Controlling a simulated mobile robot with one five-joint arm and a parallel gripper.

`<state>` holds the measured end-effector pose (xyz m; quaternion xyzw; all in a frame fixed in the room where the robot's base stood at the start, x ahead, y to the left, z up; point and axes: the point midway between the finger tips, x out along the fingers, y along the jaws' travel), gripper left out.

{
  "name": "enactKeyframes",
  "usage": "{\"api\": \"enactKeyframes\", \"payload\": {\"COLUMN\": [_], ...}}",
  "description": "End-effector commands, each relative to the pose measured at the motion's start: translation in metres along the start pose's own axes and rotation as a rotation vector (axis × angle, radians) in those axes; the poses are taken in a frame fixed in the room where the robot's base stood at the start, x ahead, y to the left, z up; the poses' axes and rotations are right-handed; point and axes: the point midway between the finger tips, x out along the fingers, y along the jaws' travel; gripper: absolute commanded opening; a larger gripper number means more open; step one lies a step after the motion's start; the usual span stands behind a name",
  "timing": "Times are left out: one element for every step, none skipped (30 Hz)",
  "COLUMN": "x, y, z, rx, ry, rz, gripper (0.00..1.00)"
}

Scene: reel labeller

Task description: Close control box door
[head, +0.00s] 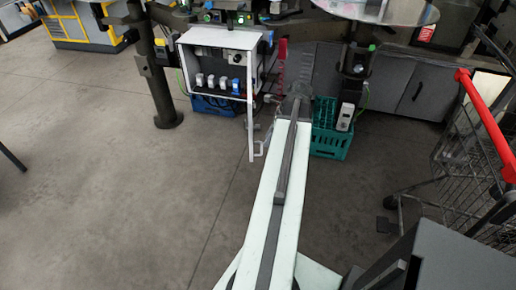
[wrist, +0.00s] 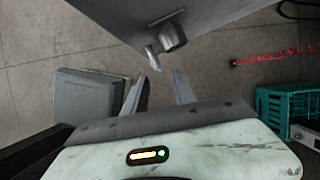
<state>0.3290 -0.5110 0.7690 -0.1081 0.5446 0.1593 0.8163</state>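The control box (head: 218,68) is a white open-fronted case with switches and blue parts inside, mounted on the machine frame in the head view. Its door (head: 251,120) stands open, seen nearly edge-on at the box's right side, with a small handle (head: 260,149) low on it. My gripper (head: 271,99) is just right of the door, small and partly hidden by my arm. In the wrist view my gripper (wrist: 160,88) has its two fingers apart with nothing between them. A grey panel with a knob-like fitting (wrist: 172,38) is close beyond the fingertips; I cannot tell whether it is the door.
A teal crate (head: 330,142) stands on the floor right of my arm, and a blue crate (head: 215,105) sits below the box. A shopping cart with a red handle (head: 486,125) is at the right. Grey cabinets (head: 412,88) stand behind.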

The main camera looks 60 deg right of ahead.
Motion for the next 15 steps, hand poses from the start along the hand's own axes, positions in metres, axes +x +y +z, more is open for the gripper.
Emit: {"api": "enactKeyframes", "payload": {"x": [0.012,0.017,0.024,0.030,0.036,0.044,0.050,0.056,0.063,0.067,0.071,0.074,0.075,0.076,0.076], "y": [0.001,0.001,0.001,0.001,0.002,0.002,0.002,0.002,0.002,0.002,0.002,0.003,0.003,0.003,0.003], "z": [-0.001,0.000,0.001,0.001,0.001,0.001,0.002,0.002,0.003,0.003,0.004,0.004,0.005,0.005,0.006], "rx": [-0.004,-0.005,-0.007,-0.008,-0.008,-0.009,-0.010,-0.011,-0.013,-0.013,-0.013,-0.013,-0.012,-0.012,-0.012], "ry": [0.000,0.000,0.000,0.000,0.000,0.000,0.000,0.000,0.000,0.000,0.000,0.000,0.000,0.000,0.000], "rz": [0.001,0.002,0.003,0.003,0.004,0.004,0.004,0.005,0.005,0.005,0.005,0.005,0.005,0.005,0.004], "gripper": [0.32,0.32,0.32,0.32,0.32,0.32,0.32,0.32,0.32,0.32,0.32,0.32,0.32,0.32,0.32]}}
